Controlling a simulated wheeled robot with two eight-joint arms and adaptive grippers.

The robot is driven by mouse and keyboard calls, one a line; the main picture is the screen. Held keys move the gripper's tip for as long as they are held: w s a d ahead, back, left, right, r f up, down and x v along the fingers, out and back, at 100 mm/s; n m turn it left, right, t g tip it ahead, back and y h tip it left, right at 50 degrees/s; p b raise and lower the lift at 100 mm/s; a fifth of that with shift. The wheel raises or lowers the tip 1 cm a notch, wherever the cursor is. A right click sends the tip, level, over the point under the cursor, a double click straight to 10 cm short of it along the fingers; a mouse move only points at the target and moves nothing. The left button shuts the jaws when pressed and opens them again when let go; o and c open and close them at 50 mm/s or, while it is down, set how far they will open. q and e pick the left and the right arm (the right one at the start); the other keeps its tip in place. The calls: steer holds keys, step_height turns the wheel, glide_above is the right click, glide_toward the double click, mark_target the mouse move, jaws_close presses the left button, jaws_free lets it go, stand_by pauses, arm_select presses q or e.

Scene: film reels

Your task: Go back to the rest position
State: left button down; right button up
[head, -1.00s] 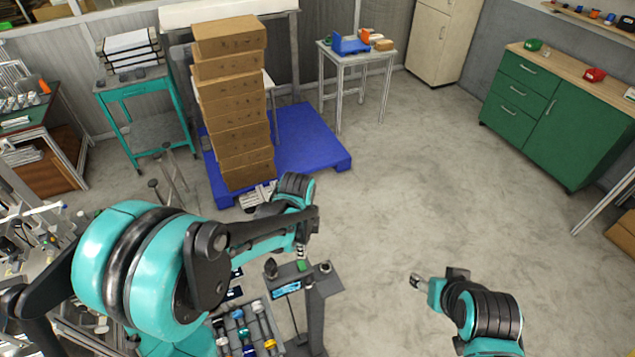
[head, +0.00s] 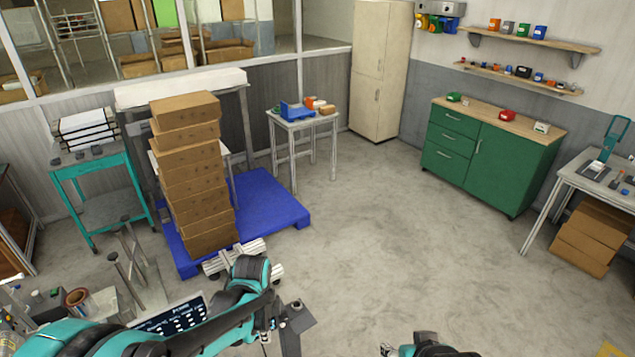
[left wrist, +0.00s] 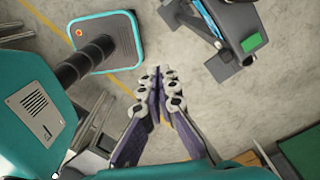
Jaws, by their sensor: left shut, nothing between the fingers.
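My left arm reaches in from the lower left of the head view. Its gripper (head: 268,329) is small and partly hidden there, low in the picture. In the left wrist view its two fingers (left wrist: 159,77) are pressed together with nothing between them, above the grey floor. My right gripper (head: 387,349) only just shows at the bottom edge of the head view, right of centre. Its fingers are too small and cut off to tell whether they are open. Neither gripper is seen holding anything.
Stacked brown boxes (head: 193,180) stand on a blue pallet (head: 270,205) ahead. A teal cart (head: 100,165) is at left, a small white table (head: 293,122) behind, a green cabinet (head: 495,158) at right. The middle floor (head: 385,230) is clear.

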arm_select(q)
steer(key=s+a+f+n+t+b, duration=0.2)
steer(key=s+f+n+b, duration=0.3)
steer(key=b, duration=0.9)
steer(key=s+a+f+n+t+b, duration=0.2)
steer(key=s+f+n+t+b, duration=0.3)
steer(key=f+n+b, duration=0.5)
steer(key=n+b, duration=0.2)
steer(key=b, duration=0.1)
steer(key=shift+s+a+f+b, duration=0.15)
steer(key=shift+a+f+b, duration=0.15)
steer(key=shift+a+b, duration=0.1)
arm_select(e)
step_height(320, 180, down, 28)
